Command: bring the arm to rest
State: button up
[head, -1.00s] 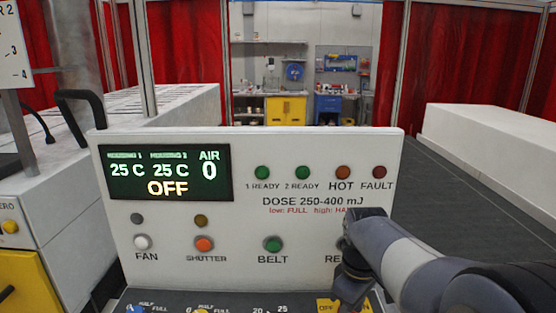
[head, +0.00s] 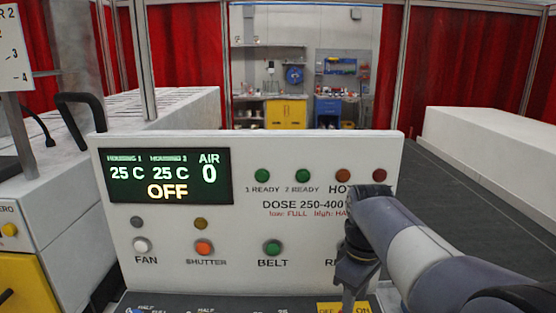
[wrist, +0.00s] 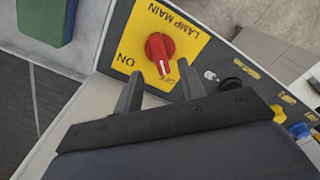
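My gripper (wrist: 160,85) shows in the wrist view with its two dark fingers apart and nothing between them. Past the fingertips is a red rotary knob (wrist: 160,54) on a yellow plate marked LAMP MAIN (wrist: 178,22). The knob lies beyond the fingers, and I see no contact. In the head view my arm (head: 400,240) comes in from the lower right, with its wrist hanging down over the panel's right end.
The white control panel (head: 235,220) carries a display (head: 165,174) reading 25 C, 25 C, OFF and AIR 0. Buttons include FAN (head: 142,243), SHUTTER (head: 204,248) and BELT (head: 272,248). A black handle (head: 80,97) stands at the left. Red curtains (head: 190,50) are behind.

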notch_tip(320, 180, down, 6)
jog(key=shift+s+r, duration=0.1)
jog(key=shift+r, duration=0.15)
jog(key=shift+r+m, duration=0.1)
jog(key=shift+m, duration=0.3)
jog(key=m+b, duration=0.2)
jog(key=m, duration=0.5)
jog(key=shift+b, duration=0.35)
jog(key=shift+r+m, duration=0.1)
jog(key=shift+m, duration=0.7)
jog(key=shift+r, duration=0.2)
